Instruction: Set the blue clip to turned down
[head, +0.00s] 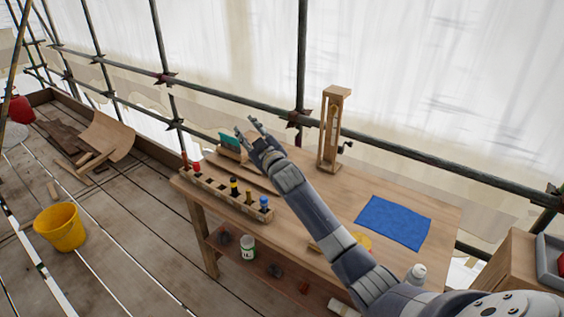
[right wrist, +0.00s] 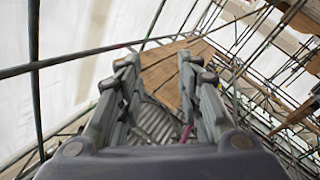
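The only blue clip-like piece I see is the blue-topped piece (head: 264,202) at the right end of a wooden rack (head: 221,195) along the workbench's left edge. It looks upright; its exact setting is too small to tell. My right gripper (head: 245,125) is above the back left of the bench, beyond the rack and apart from the blue piece. Its fingers are spread and empty, and they also show open in the right wrist view (right wrist: 160,65). The blue piece does not show in the right wrist view. My left gripper is not in view.
The workbench (head: 308,212) also holds a teal piece (head: 230,140) near my gripper, a tall wooden frame (head: 332,130) with a crank, and a blue cloth (head: 393,221). The rack has several other coloured pieces. A yellow bucket (head: 60,228) stands on the floor at left.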

